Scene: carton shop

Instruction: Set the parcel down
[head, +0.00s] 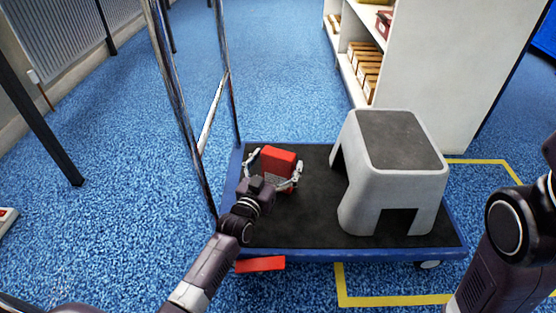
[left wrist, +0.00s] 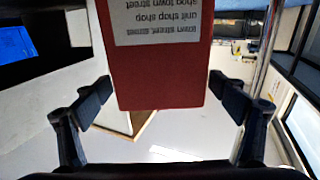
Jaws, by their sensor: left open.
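The red parcel (head: 279,158) is on the dark deck of the blue-edged platform cart (head: 310,212), near its left end by the handle. My left gripper (head: 274,169) is open, with a finger on either side of the parcel. In the left wrist view the parcel (left wrist: 160,75), with a white printed label, sits between the spread fingers (left wrist: 160,97), with a gap showing on each side. The parcel's underside contact with the deck is hidden by my gripper. My right arm shows at the right edge, but its gripper is out of view.
A grey step stool (head: 398,165) stands on the cart's right half. The cart's metal handle (head: 176,95) rises at left. A white shelf unit (head: 445,70) with cartons is behind. A red flat piece (head: 260,264) is at the cart's front edge. Blue floor at left is mostly clear.

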